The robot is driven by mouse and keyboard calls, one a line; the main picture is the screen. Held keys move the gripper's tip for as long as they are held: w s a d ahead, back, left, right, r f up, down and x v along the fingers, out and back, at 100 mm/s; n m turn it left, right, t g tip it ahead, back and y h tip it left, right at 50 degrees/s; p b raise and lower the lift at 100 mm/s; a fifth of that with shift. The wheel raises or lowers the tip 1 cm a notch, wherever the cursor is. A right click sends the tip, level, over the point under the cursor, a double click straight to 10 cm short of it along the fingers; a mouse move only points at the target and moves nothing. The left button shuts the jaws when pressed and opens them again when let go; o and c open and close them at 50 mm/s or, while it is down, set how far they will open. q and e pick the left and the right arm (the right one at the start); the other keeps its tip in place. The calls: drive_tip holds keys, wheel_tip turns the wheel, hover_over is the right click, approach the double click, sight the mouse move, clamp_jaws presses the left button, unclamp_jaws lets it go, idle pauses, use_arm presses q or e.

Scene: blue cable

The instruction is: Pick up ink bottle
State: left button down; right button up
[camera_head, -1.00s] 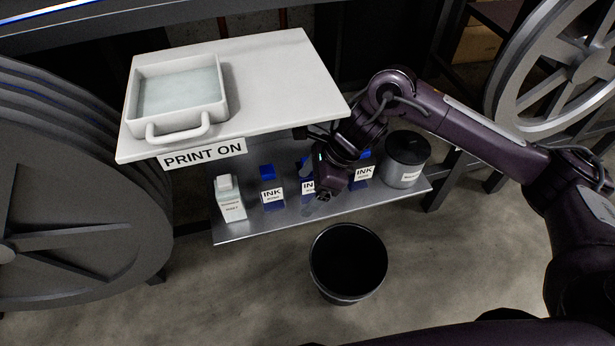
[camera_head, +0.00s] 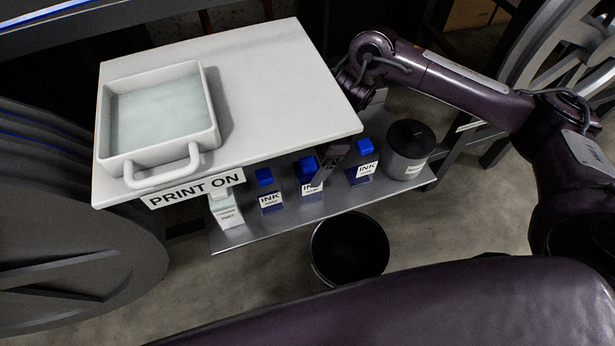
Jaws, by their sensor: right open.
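Three ink bottles with blue caps and white INK labels stand on the lower metal shelf: the left one (camera_head: 270,198), the middle one (camera_head: 307,188) and the right one (camera_head: 363,169). My right gripper (camera_head: 322,177) reaches down from behind the white table's edge, close to the right side of the middle bottle, partly overlapping it. It is open, with no bottle lifted. Whether a finger touches the middle bottle cannot be told. My left gripper is not in view.
A white bottle (camera_head: 227,212) stands left on the shelf (camera_head: 290,219), a grey lidded can (camera_head: 408,150) right. The white table (camera_head: 270,85) with a liquid-filled tray (camera_head: 194,155) overhangs the shelf. A black bin (camera_head: 349,250) stands in front. A large wheel (camera_head: 70,225) is at left.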

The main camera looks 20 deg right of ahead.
drive_tip(key=x, duration=0.3)
drive_tip(key=shift+w, duration=0.1)
drive_tip(key=shift+f, duration=0.25)
drive_tip(key=shift+a+f, duration=0.1)
drive_tip(key=c, duration=1.8)
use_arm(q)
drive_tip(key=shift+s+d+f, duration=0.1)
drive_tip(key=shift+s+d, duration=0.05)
use_arm(e)
drive_tip(key=shift+o, duration=0.2)
drive_tip(key=shift+w, duration=0.1)
